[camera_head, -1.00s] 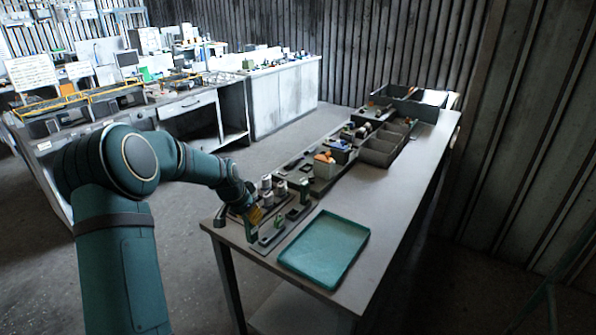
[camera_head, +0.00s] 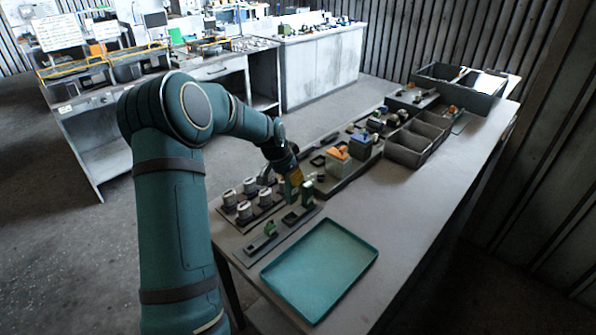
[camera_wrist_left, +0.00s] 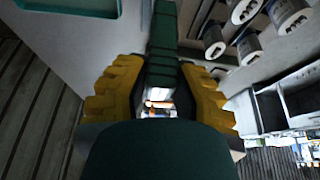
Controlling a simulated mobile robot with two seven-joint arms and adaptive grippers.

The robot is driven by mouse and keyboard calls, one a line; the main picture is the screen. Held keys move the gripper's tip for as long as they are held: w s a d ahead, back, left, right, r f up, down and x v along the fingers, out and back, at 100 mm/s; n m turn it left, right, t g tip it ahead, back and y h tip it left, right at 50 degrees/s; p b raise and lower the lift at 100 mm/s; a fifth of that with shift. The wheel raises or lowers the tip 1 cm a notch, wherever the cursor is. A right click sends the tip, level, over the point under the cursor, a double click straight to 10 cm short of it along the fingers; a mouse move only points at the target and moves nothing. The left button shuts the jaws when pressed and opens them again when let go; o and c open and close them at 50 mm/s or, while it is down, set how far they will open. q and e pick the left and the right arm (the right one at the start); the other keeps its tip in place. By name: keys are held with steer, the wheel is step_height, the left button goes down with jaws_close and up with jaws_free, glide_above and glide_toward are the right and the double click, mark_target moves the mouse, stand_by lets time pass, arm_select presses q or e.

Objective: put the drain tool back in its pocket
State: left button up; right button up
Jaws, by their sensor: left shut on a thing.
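My left gripper (camera_head: 293,180) is low over the near workbench, above the far part of a dark pocketed strip (camera_head: 254,244). In the left wrist view its yellow fingers (camera_wrist_left: 160,95) are shut on a long green bar, which I take to be the drain tool (camera_wrist_left: 164,45). In the head view the tool is mostly hidden by the fingers. A green upright piece (camera_head: 307,192) stands just right of the gripper, by the strip's far end. Another green piece (camera_head: 270,229) sits on the strip nearer the front. My right gripper is not in view.
A teal tray (camera_head: 320,268) lies right of the strip. Several pale cylinders (camera_head: 245,211) stand on a dark plate left of the gripper. Grey bins (camera_head: 407,155) and an orange-topped block (camera_head: 338,154) stand farther back. The bench's right side is clear.

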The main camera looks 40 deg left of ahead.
mark_target(288, 196)
arm_select(q)
steer(key=shift+s+f, duration=0.3)
steer(key=shift+f, duration=0.05)
steer(key=shift+f+b, duration=0.4)
steer(key=shift+b, duration=0.05)
steer(key=shift+w+f+b, duration=0.1)
steer(key=shift+f+b, duration=1)
steer(key=shift+f, duration=1)
steer(key=shift+f+b, duration=0.3)
steer(key=shift+b, duration=0.2)
steer(key=shift+f+b, duration=1.05)
steer(key=shift+f, duration=0.2)
steer(key=o, duration=0.9)
steer(key=shift+o, duration=0.2)
